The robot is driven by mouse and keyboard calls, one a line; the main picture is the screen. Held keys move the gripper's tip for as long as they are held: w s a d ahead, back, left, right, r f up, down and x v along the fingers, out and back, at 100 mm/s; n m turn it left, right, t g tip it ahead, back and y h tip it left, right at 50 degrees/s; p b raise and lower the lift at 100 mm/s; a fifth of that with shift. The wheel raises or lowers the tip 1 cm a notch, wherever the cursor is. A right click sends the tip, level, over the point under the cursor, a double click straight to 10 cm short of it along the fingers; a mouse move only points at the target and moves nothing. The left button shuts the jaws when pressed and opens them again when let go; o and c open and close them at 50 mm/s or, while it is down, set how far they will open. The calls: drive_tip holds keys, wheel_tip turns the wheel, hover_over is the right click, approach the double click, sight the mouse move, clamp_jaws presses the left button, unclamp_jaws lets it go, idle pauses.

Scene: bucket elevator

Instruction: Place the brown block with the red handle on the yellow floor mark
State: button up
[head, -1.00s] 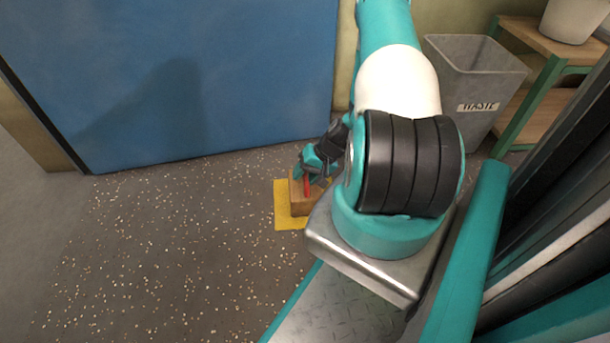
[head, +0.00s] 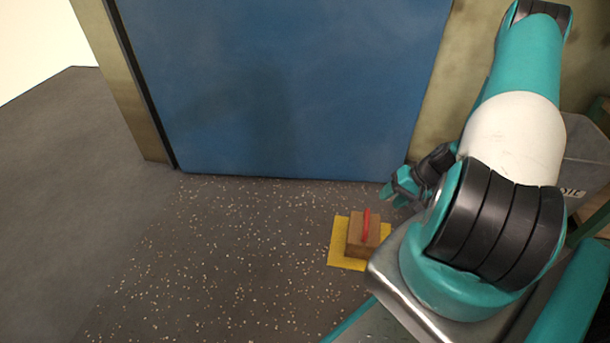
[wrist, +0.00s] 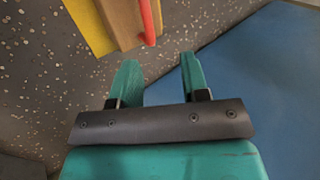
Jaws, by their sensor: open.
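The brown block (head: 357,246) with its red handle (head: 366,226) stands upright on the yellow floor mark (head: 338,257). Yellow shows on its left, front and right sides in the head view; my arm's base hides a bit of the lower right. My gripper (head: 390,196) is apart from the block, behind it and to its right. In the wrist view the gripper (wrist: 160,75) has its two teal fingers spread with nothing between them. The block (wrist: 122,22), the red handle (wrist: 148,22) and the yellow mark (wrist: 90,25) show beyond the fingertips at the top.
A large blue panel (head: 280,90) stands behind the mark and shows at right in the wrist view. A grey waste bin (head: 585,150) is at the right, partly hidden by my arm. The speckled floor (head: 220,260) left of the mark is clear.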

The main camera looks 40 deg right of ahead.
drive_tip(key=w+a+r+n+g, duration=0.1)
drive_tip(key=w+a+r+n, duration=0.2)
drive_tip(key=w+a+r, duration=0.3)
drive_tip(key=w+a+r+n+g, duration=0.15)
drive_tip(key=w+a+r, duration=0.25)
drive_tip(key=r, duration=0.4)
drive_tip(key=a+r+n, duration=0.4)
drive_tip(key=a+r, duration=0.5)
drive_tip(key=a, duration=0.2)
drive_tip(key=s+a+r+n+g, duration=0.1)
drive_tip(key=s+a+r+n, duration=0.3)
drive_tip(key=s+a+r, duration=0.2)
drive_tip(key=s+a+r+n+g, duration=0.1)
drive_tip(key=s+a+r+n, duration=0.2)
drive_tip(key=s+a+r, duration=0.4)
drive_tip(key=s+a, duration=0.3)
drive_tip(key=a, duration=0.2)
drive_tip(key=shift+s+r+n, duration=0.15)
drive_tip(key=shift+r+n, duration=0.15)
drive_tip(key=shift+n, duration=0.05)
drive_tip(key=shift+r, duration=0.1)
